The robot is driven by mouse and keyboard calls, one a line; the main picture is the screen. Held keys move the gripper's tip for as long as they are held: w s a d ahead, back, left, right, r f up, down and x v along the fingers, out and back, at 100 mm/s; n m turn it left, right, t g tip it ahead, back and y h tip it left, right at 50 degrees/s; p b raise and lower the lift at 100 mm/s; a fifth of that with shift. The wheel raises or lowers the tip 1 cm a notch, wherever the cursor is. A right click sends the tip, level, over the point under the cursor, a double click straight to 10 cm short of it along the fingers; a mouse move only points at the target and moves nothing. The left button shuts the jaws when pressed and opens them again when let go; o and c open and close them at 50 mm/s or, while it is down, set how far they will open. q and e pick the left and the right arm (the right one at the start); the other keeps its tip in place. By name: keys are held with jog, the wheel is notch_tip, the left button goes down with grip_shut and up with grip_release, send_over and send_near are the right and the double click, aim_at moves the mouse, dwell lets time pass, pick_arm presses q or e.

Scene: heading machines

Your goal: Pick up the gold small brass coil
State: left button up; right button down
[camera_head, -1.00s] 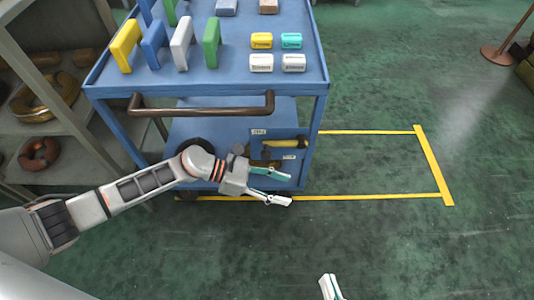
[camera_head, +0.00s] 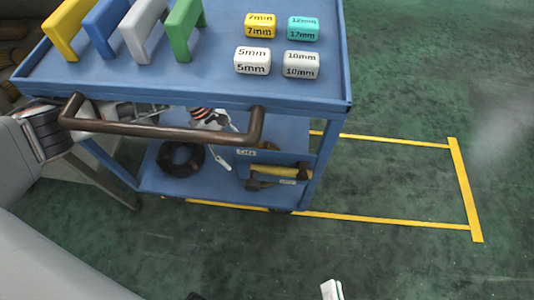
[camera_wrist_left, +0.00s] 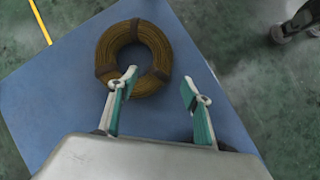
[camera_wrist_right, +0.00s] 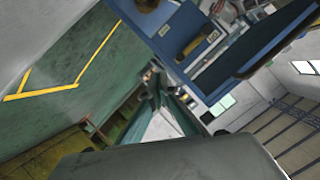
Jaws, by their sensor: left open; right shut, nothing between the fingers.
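The gold-brown wound coil (camera_wrist_left: 133,58) lies flat on a blue shelf in the left wrist view, wrapped with dark bands. My left gripper (camera_wrist_left: 158,88) is open and empty. Its left fingertip overlaps the coil's near rim in the picture; its right fingertip is to the right of the coil. Contact cannot be told. In the head view my left gripper (camera_head: 221,142) is under the cart's top shelf, partly hidden by the handle. My right gripper (camera_head: 331,290) is shut and empty at the bottom edge, and shows in the right wrist view (camera_wrist_right: 160,92).
The blue cart (camera_head: 200,90) has a brown handle (camera_head: 160,131) in front of the lower level. A dark ring (camera_head: 180,158) and a yellow-handled tool (camera_head: 275,171) are on the lower level. Coloured blocks stand on top. The green floor (camera_head: 400,190) at right is clear.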

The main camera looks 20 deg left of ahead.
aim_at(245, 171)
pick_arm(q)
jog(key=shift+s+b+x, duration=0.1)
jog(key=shift+b+x, duration=0.1)
jog(key=shift+x, duration=0.75)
jog(key=shift+s+b+x, duration=0.15)
jog(key=shift+x, duration=0.8)
jog(key=x, duration=0.3)
jog(key=shift+s+d+f+b, duration=0.15)
jog(key=shift+d+f+b, duration=0.1)
jog(key=shift+b, duration=0.15)
jog(key=shift+d+f, duration=0.1)
pick_arm(e)
jog(key=shift+s+a+m, duration=0.25)
jog(key=shift+a+m, duration=0.35)
jog(key=shift+m, duration=0.5)
pick_arm(q)
grip_shut()
